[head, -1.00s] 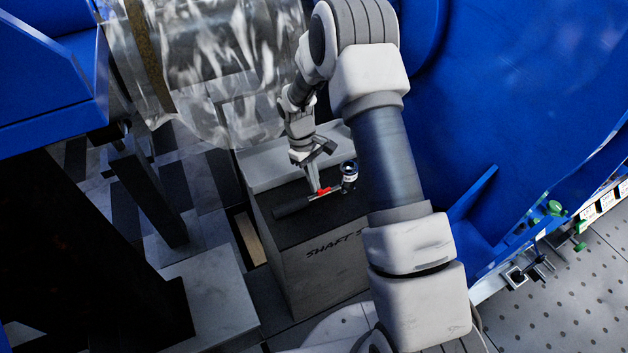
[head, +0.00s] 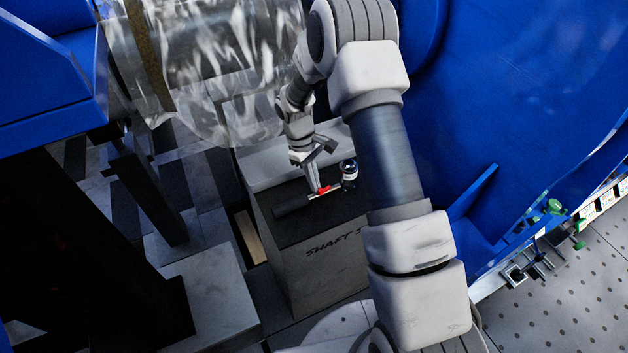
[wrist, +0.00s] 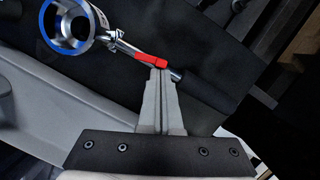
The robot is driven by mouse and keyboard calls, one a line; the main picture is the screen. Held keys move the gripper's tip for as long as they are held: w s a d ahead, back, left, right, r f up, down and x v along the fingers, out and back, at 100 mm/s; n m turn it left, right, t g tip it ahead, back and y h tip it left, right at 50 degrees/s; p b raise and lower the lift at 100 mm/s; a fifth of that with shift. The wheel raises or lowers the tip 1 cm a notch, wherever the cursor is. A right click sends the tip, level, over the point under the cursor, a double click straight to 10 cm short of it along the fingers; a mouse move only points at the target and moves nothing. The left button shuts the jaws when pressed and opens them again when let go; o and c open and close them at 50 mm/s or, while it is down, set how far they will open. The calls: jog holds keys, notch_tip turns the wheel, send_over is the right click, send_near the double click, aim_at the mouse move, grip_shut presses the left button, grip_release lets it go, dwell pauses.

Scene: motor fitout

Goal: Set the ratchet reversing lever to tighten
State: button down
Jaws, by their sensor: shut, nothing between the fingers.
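The ratchet lies on the dark top of a box, with its black handle (head: 292,206) to the left and its round head with socket (head: 349,170) to the right. The red reversing lever (head: 325,190) sits on the shaft between them. In the wrist view the red lever (wrist: 150,58) lies along the shaft, near the ring-shaped head (wrist: 68,25). My gripper (head: 316,189) is shut and empty, pointing down. In the wrist view its fingertips (wrist: 159,72) are at the handle-side end of the red lever; I cannot tell whether they touch it.
The box (head: 325,265) bears dark lettering, partly hidden by my arm. A large blue housing (head: 500,100) stands close on the right. A clear wrapped cylinder (head: 215,70) hangs above left. A dark post and foot plate (head: 215,305) stand at lower left.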

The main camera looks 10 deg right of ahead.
jog(key=shift+s+n, duration=0.15)
jog(key=shift+n, duration=0.25)
dwell(1.6)
dwell(0.3)
jog(key=shift+w+d, duration=0.45)
jog(key=shift+d, duration=0.25)
